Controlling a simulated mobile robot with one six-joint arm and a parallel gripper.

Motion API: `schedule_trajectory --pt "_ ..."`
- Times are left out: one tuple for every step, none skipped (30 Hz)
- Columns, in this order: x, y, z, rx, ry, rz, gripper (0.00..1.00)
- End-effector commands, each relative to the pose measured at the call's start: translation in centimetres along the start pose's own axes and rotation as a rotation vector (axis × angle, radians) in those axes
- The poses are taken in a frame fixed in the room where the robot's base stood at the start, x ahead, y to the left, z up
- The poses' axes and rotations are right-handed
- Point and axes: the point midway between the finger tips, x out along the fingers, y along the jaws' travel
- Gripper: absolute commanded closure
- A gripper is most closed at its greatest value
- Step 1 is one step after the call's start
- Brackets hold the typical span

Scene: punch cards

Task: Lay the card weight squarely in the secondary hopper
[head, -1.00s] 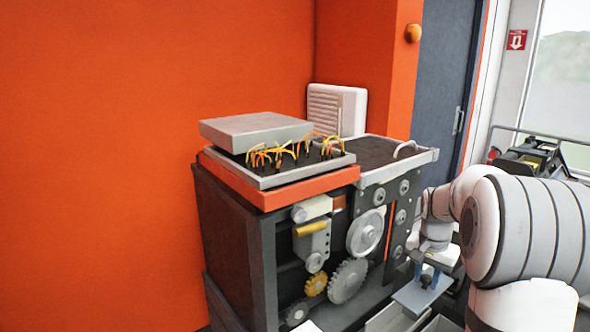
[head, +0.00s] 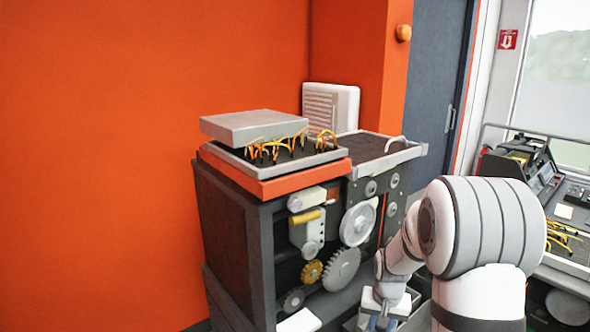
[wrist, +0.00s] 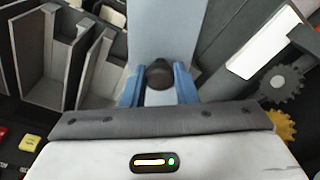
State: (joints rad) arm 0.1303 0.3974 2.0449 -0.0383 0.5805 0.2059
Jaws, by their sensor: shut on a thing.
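In the wrist view my gripper (wrist: 158,85) has blue fingers closed on the dark round knob of the card weight (wrist: 160,35). The weight is a flat blue-grey plate that extends up the picture, past the top edge. In the head view my gripper (head: 380,322) shows only as a bit of blue at the bottom edge, low before the machine. The weight is hidden or out of frame there. Grey open hoppers (wrist: 42,65) stand left of the weight in the wrist view. I cannot tell which hopper is the secondary one.
The dark machine (head: 228,230) has exposed gears (head: 342,270) on its front and a tray of orange wires (head: 285,150) on top. In the wrist view a white strip (wrist: 265,40) and gears (wrist: 278,85) lie right of the weight. A wired console (head: 565,240) stands at right.

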Motion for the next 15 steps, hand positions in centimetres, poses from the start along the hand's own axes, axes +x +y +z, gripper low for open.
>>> schedule_trajectory --pt "2.2 -1.4 1.4 -0.066 -0.011 -0.006 1.0" --pt "3.2 -2.1 2.0 -0.102 -0.01 -0.011 1.0" --pt "4.6 -3.0 2.7 -0.147 -0.008 -0.016 1.0" --pt "5.5 -3.6 3.3 -0.179 -0.008 -0.02 1.0" --pt "6.3 -4.2 3.7 -0.206 -0.007 -0.024 1.0" --pt "7.3 -4.8 4.2 -0.24 -0.007 -0.028 1.0" --pt "8.0 -5.3 4.5 -0.262 -0.005 -0.031 1.0" --pt "8.5 -5.6 4.8 -0.281 -0.004 -0.034 1.0" --pt "9.2 -6.1 5.2 -0.305 -0.004 -0.036 1.0" --pt "9.8 -6.2 5.4 -0.314 -0.002 -0.038 1.0" --pt "10.1 -6.1 5.2 -0.308 0.001 -0.037 1.0" --pt "10.4 -6.1 5.2 -0.307 0.002 -0.037 1.0" --pt "10.5 -6.1 5.2 -0.306 0.002 -0.037 1.0" --pt "10.7 -6.1 5.2 -0.306 0.002 -0.037 1.0" --pt "10.8 -6.1 5.3 -0.305 0.002 -0.037 1.0"
